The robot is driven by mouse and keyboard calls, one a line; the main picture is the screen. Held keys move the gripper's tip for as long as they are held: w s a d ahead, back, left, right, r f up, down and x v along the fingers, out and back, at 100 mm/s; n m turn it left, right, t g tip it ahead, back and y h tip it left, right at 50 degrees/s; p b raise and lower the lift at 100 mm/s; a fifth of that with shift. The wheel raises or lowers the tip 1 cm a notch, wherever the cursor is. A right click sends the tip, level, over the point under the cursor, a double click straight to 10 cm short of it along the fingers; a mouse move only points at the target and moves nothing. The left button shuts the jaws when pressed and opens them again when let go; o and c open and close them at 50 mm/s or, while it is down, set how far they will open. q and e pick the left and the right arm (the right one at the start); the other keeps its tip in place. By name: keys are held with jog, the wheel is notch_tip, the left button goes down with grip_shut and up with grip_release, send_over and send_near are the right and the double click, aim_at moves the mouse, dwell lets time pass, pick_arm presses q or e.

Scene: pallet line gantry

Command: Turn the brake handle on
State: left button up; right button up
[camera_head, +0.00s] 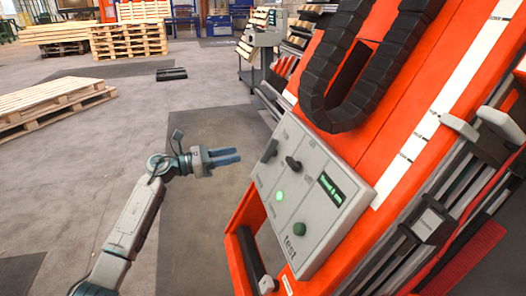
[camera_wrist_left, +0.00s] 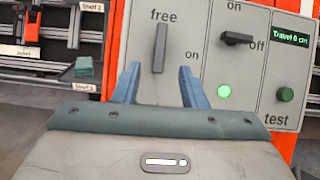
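The brake handle (camera_wrist_left: 160,48) is a dark upright lever on the grey panel (camera_wrist_left: 210,70), in line with the word "free" above it; "on" is printed to its lower right. It also shows in the head view (camera_head: 270,150) at the panel's upper left. My left gripper (camera_head: 239,155) points at the panel, with a gap between its fingertips and the handle. In the left wrist view its blue fingers (camera_wrist_left: 158,76) are apart, with the handle showing between them and nothing held. My right gripper is not in view.
Beside the handle are an on/off switch (camera_wrist_left: 236,38), a lit green lamp (camera_wrist_left: 224,91), a green test button (camera_wrist_left: 286,94) and a display (camera_wrist_left: 289,38). A black cable chain (camera_head: 318,100) hangs above the panel on the orange gantry (camera_head: 440,50).

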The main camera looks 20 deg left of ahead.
aim_at(265, 150)
pick_arm(q)
jog(key=shift+m+g, duration=0.4)
jog(key=b+x, duration=0.1)
jog(key=x, duration=0.9)
jog(key=shift+w+d, duration=0.15)
jog(key=shift+w, duration=0.15)
grip_shut()
